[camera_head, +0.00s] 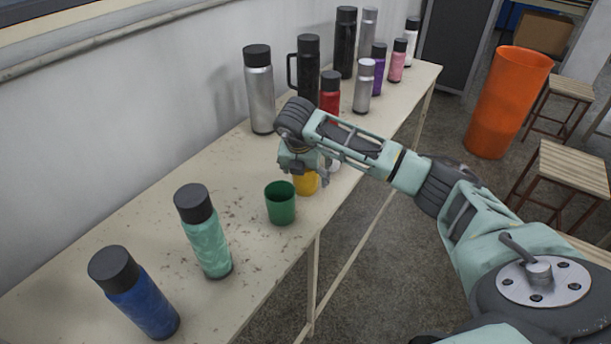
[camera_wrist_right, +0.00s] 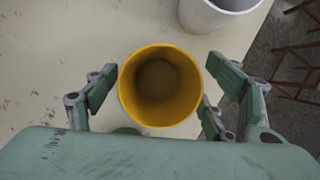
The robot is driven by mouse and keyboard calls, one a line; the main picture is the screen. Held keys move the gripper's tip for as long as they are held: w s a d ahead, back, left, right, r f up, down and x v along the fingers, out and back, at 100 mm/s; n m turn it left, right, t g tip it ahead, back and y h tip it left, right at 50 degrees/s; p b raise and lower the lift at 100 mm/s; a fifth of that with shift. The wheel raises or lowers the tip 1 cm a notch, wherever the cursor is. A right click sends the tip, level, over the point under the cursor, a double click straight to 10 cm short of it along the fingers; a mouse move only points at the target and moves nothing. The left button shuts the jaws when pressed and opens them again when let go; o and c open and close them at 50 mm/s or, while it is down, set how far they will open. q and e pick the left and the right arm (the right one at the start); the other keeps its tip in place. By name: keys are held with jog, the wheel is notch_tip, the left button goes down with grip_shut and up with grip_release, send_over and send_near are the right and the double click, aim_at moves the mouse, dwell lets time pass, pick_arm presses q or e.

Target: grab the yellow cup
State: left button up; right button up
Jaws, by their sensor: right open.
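The yellow cup (camera_head: 306,184) stands upright on the long cream table, partly hidden under my right gripper (camera_head: 308,172) in the head view. In the right wrist view the yellow cup (camera_wrist_right: 160,88) is seen from above, empty, with its round mouth between the fingers. My right gripper (camera_wrist_right: 160,95) is open, with fingers on the left and right sides of the cup. I cannot tell whether they touch it. My left gripper is not in view.
A green cup (camera_head: 281,204) stands close in front of the yellow one. A white cup (camera_wrist_right: 215,12) stands on the other side. Several bottles, including a mint bottle (camera_head: 205,235) and a silver bottle (camera_head: 260,95), line the table (camera_head: 130,225). An orange bin (camera_head: 505,100) stands on the floor.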

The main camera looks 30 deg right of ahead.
jog(key=shift+c, duration=0.4)
jog(key=c, duration=1.1)
jog(key=shift+c, duration=0.2)
